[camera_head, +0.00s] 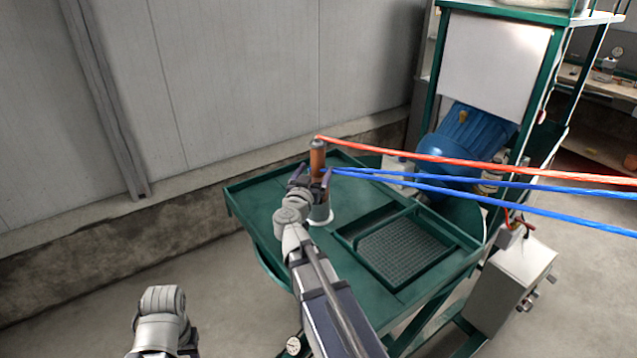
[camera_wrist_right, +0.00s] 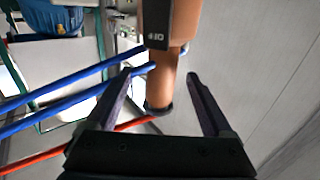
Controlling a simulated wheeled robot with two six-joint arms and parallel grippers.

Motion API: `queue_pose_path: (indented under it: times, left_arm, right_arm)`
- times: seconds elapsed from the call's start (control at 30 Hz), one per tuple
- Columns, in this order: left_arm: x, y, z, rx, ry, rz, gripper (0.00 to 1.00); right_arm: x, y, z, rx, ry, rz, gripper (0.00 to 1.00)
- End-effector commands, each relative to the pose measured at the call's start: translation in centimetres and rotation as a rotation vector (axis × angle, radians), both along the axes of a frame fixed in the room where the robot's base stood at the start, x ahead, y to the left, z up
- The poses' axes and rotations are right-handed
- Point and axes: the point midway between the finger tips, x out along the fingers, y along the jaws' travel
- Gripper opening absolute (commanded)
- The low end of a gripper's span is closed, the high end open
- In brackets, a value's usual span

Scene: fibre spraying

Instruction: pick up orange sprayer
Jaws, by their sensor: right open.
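The orange sprayer (camera_head: 317,160) stands upright on the green table (camera_head: 262,225), with a red hose leaving its top and blue hoses at its side. In the right wrist view the orange sprayer (camera_wrist_right: 162,80) shows as an orange body with a dark label, between and beyond the fingertips. My right gripper (camera_head: 311,180) is open, its fingers at either side of the sprayer's lower part; the wrist view shows the fingers (camera_wrist_right: 158,75) apart from it. Whether they touch it is not clear. My left arm shows at the bottom left, but its fingers are not visible.
A red hose (camera_head: 450,161) and blue hoses (camera_head: 480,186) run to the right. A sunken tray with a grid (camera_head: 403,250) is in the table's right part. A blue motor (camera_head: 465,140) and a green frame stand behind. A grey wall is at the back left.

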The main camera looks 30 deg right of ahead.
Motion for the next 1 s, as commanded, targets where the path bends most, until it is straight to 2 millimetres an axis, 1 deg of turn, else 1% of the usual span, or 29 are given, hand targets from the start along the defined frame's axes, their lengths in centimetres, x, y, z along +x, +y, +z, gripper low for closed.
queue_pose_path:
  times: [0.03,0.13,0.33,0.43,0.6,0.73,1.0]
  left_arm:
    - [0.0,0.0,0.0,0.0,0.0,0.0,0.5]
    - [0.0,0.0,0.0,0.0,0.0,0.0,0.5]
    - [0.0,0.0,0.1,0.0,0.0,0.0,0.5]
    - [0.0,0.0,0.2,0.0,0.0,0.0,0.5]
    - [0.0,0.0,0.6,0.0,0.0,0.0,0.5]
    - [0.0,0.0,0.5,0.0,0.0,0.0,0.5]
    - [0.0,0.0,0.5,0.0,0.0,0.0,0.5]
  right_arm:
    - [0.6,-0.5,0.0,0.0,0.0,-0.001,0.86]
    - [1.4,-1.2,0.1,-0.001,-0.001,0.001,0.86]
    - [1.7,-1.6,0.1,0.0,-0.001,0.002,0.86]
    - [2.2,-2.0,0.2,0.0,-0.001,0.001,0.86]
    - [4.0,-3.5,0.6,0.0,-0.001,0.002,0.86]
    - [5.2,-4.8,0.5,0.0,-0.001,0.002,0.86]
    - [5.3,-5.0,0.5,0.0,-0.001,0.003,0.85]
